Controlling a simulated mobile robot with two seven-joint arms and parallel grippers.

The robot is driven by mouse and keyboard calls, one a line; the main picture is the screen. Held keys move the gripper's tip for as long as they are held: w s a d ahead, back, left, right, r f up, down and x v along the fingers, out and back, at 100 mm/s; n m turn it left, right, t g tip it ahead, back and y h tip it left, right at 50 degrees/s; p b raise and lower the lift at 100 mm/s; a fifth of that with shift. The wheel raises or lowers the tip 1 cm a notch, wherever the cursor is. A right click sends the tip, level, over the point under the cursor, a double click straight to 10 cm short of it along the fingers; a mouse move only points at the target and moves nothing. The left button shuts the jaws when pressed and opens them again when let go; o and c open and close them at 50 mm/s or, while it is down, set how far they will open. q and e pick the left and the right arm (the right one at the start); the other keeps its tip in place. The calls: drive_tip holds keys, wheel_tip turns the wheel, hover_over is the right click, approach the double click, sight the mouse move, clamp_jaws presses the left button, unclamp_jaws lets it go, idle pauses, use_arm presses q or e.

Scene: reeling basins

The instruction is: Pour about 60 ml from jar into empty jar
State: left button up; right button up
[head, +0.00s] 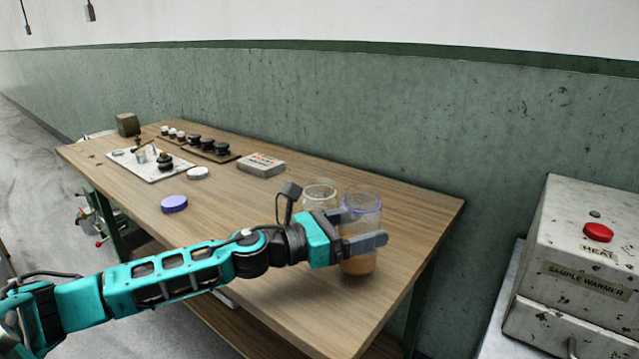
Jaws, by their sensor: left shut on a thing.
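A clear jar with a blue rim (361,207) stands upright near the table's right end, with orange-brown contents low in it. My left gripper (365,228) is shut on this jar, its fingers around the jar's side. A second clear jar with a pale rim (320,192) stands just behind and to the left, partly hidden by the gripper; what it holds is hidden. Whether the held jar touches the table is hard to tell. My right gripper does not show.
The wooden table (300,290) also bears a purple lid (174,203), a white lid (197,173), a small box (261,165), a white board with a balance (150,165) and dark weights (208,147). A sample warmer (580,285) stands at the right. The wall is close behind.

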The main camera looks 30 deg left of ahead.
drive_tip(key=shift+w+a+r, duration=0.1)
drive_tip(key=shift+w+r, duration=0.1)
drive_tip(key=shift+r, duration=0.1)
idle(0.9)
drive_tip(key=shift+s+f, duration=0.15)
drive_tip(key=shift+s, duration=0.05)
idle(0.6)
